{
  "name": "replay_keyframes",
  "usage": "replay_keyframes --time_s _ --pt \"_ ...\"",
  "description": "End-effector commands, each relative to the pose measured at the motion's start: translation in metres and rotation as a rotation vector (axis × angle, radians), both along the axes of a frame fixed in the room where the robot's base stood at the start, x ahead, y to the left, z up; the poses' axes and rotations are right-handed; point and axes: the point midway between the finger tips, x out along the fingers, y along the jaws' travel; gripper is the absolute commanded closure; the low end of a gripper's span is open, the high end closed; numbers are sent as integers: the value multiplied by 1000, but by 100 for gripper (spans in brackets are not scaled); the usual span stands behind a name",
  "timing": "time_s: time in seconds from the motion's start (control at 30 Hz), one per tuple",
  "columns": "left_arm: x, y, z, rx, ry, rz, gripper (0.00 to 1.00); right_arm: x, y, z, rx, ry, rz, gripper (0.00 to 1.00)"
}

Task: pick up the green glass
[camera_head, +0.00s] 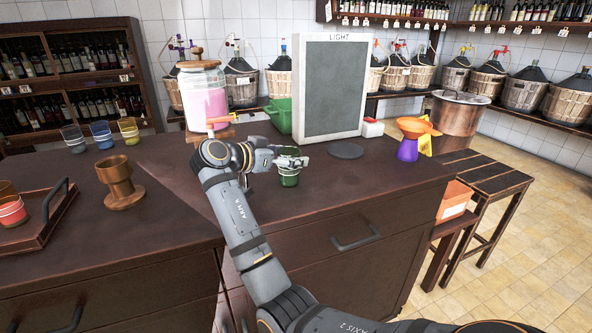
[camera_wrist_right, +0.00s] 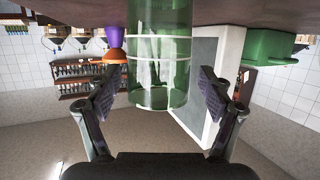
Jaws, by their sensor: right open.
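The green glass (camera_head: 289,178) stands on the dark counter, directly below and beside my right gripper (camera_head: 290,160) in the head view. In the right wrist view the green glass (camera_wrist_right: 159,75) appears upside down, large and clear, between the two spread fingers of my right gripper (camera_wrist_right: 158,105). The fingers are apart from the glass on both sides, with a visible gap at each. My right gripper is open and empty. Part of the glass is hidden behind the gripper in the head view. My left gripper is not in view.
A chalkboard (camera_head: 331,88) and a green basket (camera_head: 279,115) stand behind the glass. A purple and orange funnel (camera_head: 408,148) is to the right. A wooden goblet (camera_head: 120,183), several coloured glasses and a tray (camera_head: 45,222) are at the left. The counter front right of the glass is clear.

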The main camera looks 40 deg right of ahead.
Motion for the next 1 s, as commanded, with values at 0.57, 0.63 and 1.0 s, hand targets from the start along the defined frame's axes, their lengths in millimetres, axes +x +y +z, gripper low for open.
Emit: replay_keyframes --time_s 0.57,0.63,1.0 --pt "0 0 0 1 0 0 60 0 0 0 -1 0 0 75" --pt "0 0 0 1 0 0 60 0 0 0 -1 0 0 84" --pt "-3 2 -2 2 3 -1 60 0 -1 11 -1 -4 0 84"
